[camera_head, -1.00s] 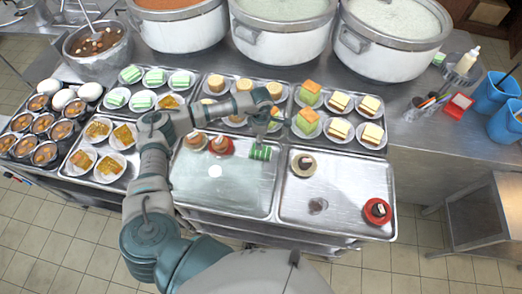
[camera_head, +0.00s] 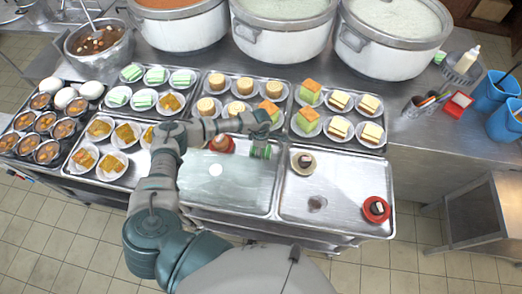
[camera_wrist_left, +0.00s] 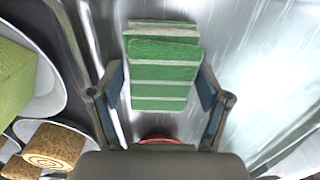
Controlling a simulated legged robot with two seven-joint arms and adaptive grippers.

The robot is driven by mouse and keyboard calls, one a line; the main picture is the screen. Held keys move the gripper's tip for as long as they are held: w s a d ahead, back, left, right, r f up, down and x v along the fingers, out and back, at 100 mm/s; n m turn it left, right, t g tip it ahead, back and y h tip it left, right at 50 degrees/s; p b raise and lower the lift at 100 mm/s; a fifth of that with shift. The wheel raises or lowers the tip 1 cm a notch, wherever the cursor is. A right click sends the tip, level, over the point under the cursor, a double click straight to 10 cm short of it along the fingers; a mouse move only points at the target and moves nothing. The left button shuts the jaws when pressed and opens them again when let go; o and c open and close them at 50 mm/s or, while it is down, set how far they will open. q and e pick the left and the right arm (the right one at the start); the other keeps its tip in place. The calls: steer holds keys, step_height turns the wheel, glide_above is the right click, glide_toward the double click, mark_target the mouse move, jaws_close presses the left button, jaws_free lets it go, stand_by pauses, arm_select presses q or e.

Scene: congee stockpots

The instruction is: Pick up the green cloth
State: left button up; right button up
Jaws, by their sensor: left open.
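The green cloth (camera_wrist_left: 163,75) has white stripes and is folded. It lies on a metal tray (camera_head: 228,200), near the tray's upper right corner. In the head view the cloth (camera_head: 262,152) is small and partly hidden by my left gripper (camera_head: 262,138). In the left wrist view my left gripper (camera_wrist_left: 162,108) is open, with one finger on each side of the cloth's near part. I cannot tell whether the fingers touch it. My right gripper is in neither view.
A red plate (camera_head: 222,146) with a brown item is left of the cloth, partly behind my arm. Trays of small plated cakes (camera_head: 308,122) lie just behind. Large pots (camera_head: 285,30) stand at the back. The right tray (camera_head: 335,180) has bare room in its middle.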

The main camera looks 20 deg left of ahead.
arm_select(q)
steer(key=c, duration=0.9)
step_height(320, 180, up, 10)
steer(key=shift+r+b, duration=0.1)
steer(key=shift+b, duration=0.35)
steer(key=o, duration=0.5)
steer(key=c, duration=0.4)
